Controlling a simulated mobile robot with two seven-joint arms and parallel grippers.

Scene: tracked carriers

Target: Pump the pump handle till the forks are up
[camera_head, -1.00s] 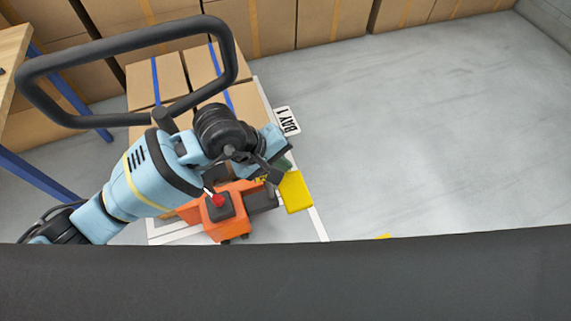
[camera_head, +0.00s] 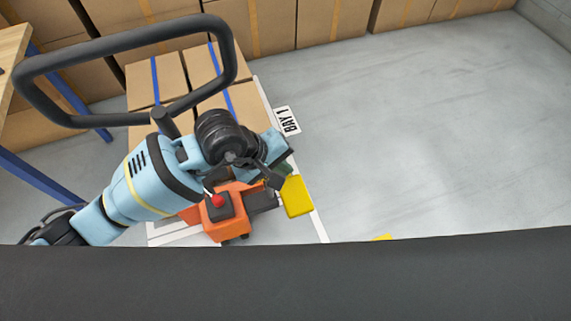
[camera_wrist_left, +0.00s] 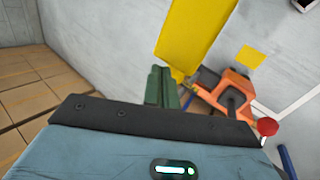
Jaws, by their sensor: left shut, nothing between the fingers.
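The orange pump unit (camera_head: 228,222) with a red knob (camera_head: 218,201) stands at the near end of the carrier; it also shows in the left wrist view (camera_wrist_left: 238,83). A yellow paddle, which looks like the pump handle (camera_head: 297,197), sticks out at its right side. It looms large in the left wrist view (camera_wrist_left: 195,32). My left gripper (camera_head: 286,168) is just above the paddle, its green fingers (camera_wrist_left: 162,88) shut and empty beside the paddle; contact cannot be told. The forks are hidden beneath strapped boxes (camera_head: 157,80). My right gripper is not in view.
A black loop bar (camera_head: 130,42) rises over the boxes on a post. A blue-legged table (camera_head: 14,45) stands at left. Cartons (camera_head: 325,22) line the back. A "BAY 1" sign (camera_head: 287,121) lies beside the load.

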